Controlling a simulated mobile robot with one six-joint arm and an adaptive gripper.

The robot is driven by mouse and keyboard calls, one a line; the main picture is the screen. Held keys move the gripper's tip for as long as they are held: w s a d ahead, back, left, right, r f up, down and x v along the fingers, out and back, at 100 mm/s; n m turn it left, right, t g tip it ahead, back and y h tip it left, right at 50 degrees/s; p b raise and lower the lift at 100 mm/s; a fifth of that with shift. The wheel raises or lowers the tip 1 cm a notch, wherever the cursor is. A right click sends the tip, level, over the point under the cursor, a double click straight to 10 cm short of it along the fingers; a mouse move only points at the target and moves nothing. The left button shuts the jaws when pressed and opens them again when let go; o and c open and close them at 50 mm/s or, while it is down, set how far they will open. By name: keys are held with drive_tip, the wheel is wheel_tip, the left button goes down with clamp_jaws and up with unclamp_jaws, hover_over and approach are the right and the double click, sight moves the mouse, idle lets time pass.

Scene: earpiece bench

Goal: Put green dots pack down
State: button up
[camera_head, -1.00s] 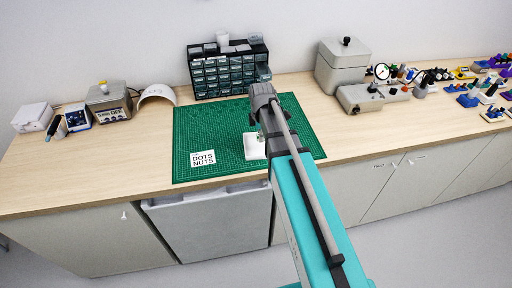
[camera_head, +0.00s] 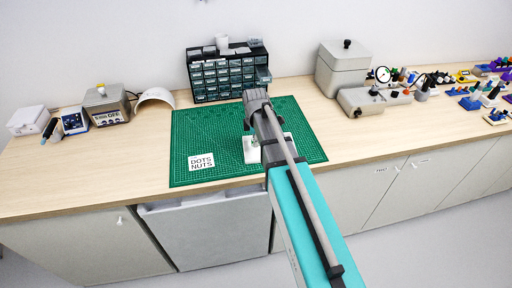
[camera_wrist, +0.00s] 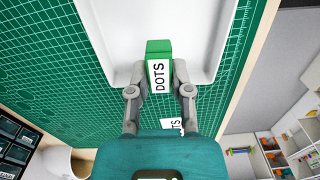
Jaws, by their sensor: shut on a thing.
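The green dots pack (camera_wrist: 158,70) is a small green box with a white DOTS label in the wrist view. My gripper (camera_wrist: 158,85) is shut on it, one finger at each side. The pack's far end overlaps a white tray (camera_wrist: 110,25) in that view; I cannot tell whether it touches the tray. In the head view my gripper (camera_head: 257,125) is over the green cutting mat (camera_head: 205,130), and the white tray (camera_head: 249,151) shows partly behind my arm.
A white DOTS NUTS card (camera_head: 202,161) lies on the mat's left. A dark drawer cabinet (camera_head: 228,72) stands behind the mat. Grey boxes (camera_head: 343,68) stand at the back right. The mat left of my gripper is mostly clear.

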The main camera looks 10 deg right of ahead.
drive_tip(key=shift+f+b, duration=1.3)
drive_tip(key=shift+f, duration=0.3)
drive_tip(key=shift+f, duration=0.1)
drive_tip(key=o, duration=0.8)
drive_tip(key=shift+o, duration=0.2)
wheel_tip(320, 180, up, 12)
drive_tip(key=p, duration=1.2)
drive_tip(key=shift+r, duration=0.2)
